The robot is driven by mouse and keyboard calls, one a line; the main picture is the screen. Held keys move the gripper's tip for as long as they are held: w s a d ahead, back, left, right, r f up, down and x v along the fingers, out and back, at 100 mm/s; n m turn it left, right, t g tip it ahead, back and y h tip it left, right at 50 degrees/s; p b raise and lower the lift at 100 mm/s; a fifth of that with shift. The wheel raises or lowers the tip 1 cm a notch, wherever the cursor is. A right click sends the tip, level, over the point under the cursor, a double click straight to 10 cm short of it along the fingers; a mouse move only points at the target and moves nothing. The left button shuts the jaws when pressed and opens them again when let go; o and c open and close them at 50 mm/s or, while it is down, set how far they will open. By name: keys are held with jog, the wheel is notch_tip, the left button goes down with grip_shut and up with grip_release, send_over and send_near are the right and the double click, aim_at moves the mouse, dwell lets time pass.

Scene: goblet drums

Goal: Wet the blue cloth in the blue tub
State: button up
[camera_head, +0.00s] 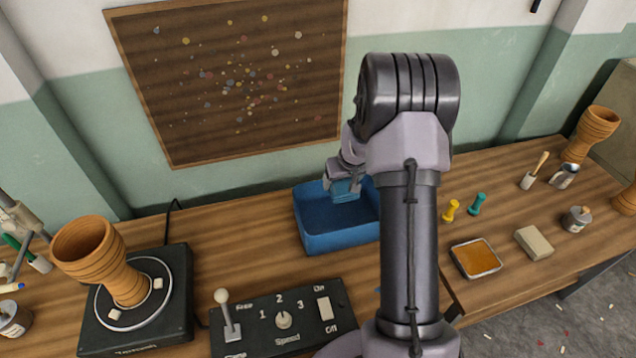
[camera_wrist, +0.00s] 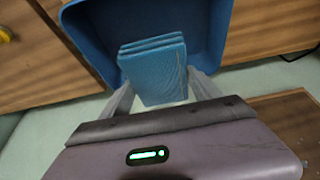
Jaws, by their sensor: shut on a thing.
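The blue tub (camera_head: 335,238) stands on the wooden workbench near the middle, partly hidden behind my arm. My gripper (camera_head: 345,182) is over the tub's back part and is shut on the folded blue cloth (camera_head: 345,192). In the wrist view the cloth (camera_wrist: 153,68) sits between the two fingers of my gripper (camera_wrist: 160,98), with the tub (camera_wrist: 205,25) around and behind it. The cloth appears above or within the tub opening; I cannot tell whether it touches the tub floor or any water.
A goblet drum (camera_head: 100,262) stands on a turntable (camera_head: 132,308) at the left. A control box (camera_head: 285,322) with a lever is in front. An orange-filled tray (camera_head: 476,258), a pale block (camera_head: 534,243), and yellow and teal pegs (camera_head: 476,204) lie at the right.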

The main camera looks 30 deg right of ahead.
notch_tip(320, 180, down, 11)
jog(key=b, duration=0.9)
jog(key=shift+f+b, duration=0.15)
jog(key=shift+b, duration=0.25)
jog(key=shift+f+p, duration=0.3)
jog(key=shift+f, duration=0.75)
notch_tip(320, 180, up, 11)
jog(key=p, duration=0.8)
jog(key=shift+r, duration=0.2)
dwell(0.6)
notch_tip(320, 180, up, 4)
jog(key=p, duration=0.2)
jog(key=shift+r+p, duration=0.1)
jog(key=shift+p, duration=0.3)
